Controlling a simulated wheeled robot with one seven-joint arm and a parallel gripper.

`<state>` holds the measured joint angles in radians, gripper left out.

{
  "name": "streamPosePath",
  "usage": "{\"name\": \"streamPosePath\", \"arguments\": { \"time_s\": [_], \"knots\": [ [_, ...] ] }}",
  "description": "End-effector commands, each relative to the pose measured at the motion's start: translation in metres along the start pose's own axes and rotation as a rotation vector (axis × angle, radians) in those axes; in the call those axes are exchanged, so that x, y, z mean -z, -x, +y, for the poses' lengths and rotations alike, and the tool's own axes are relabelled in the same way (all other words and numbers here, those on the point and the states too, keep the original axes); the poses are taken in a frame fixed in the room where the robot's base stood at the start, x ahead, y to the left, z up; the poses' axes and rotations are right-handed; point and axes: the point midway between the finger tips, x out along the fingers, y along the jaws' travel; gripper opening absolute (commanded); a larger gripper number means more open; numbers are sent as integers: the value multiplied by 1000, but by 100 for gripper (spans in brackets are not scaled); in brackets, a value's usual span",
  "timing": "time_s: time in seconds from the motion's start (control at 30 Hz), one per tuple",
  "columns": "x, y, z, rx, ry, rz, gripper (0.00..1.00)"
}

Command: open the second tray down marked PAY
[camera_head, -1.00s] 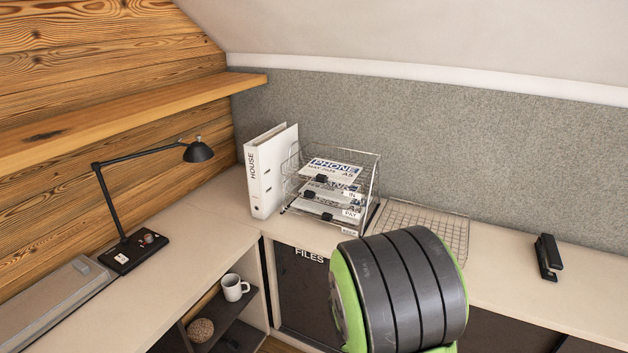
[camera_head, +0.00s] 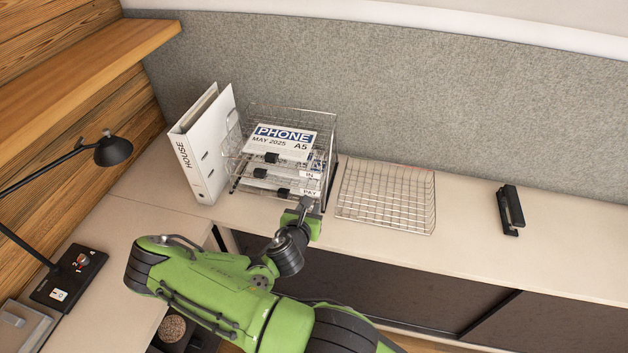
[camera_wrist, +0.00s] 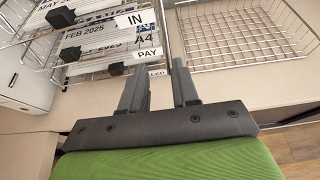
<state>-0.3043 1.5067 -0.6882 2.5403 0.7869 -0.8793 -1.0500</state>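A stack of wire letter trays (camera_head: 333,160) stands on the counter beside the binder. The white PAY label (camera_head: 310,193) is on the second tray's front, below the IN label (camera_head: 311,174). In the wrist view the PAY label (camera_wrist: 149,54) sits just beyond my fingertips, with a partly hidden label ending in "EP" (camera_wrist: 157,72) below it. The PAY tray appears in line with the stack. My gripper (camera_head: 305,204) is in front of the stack's lower right front. In the wrist view my gripper (camera_wrist: 158,80) has its fingers apart with nothing between them; contact with the tray cannot be told.
A white HOUSE binder (camera_head: 203,150) stands left of the stack. An empty wire basket (camera_head: 385,197) lies close on the right. A black stapler (camera_head: 510,209) is farther right. A black lamp (camera_head: 113,150) stands left. The counter between basket and stapler is clear.

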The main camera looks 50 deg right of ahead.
Motion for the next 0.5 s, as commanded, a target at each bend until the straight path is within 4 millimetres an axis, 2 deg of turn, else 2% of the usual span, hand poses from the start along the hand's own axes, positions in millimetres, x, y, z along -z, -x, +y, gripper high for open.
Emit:
{"name": "streamPosePath", "arguments": {
  "time_s": [0.03, 0.1, 0.33, 0.5],
  "knots": [
    [9, -7, 0, 3, -13, 4, 30],
    [10, -12, 0, 4, -15, 6, 30],
    [2, -26, -2, -2, -17, -15, 30],
    [0, -50, -2, -1, -21, -18, 30]
  ]
}}
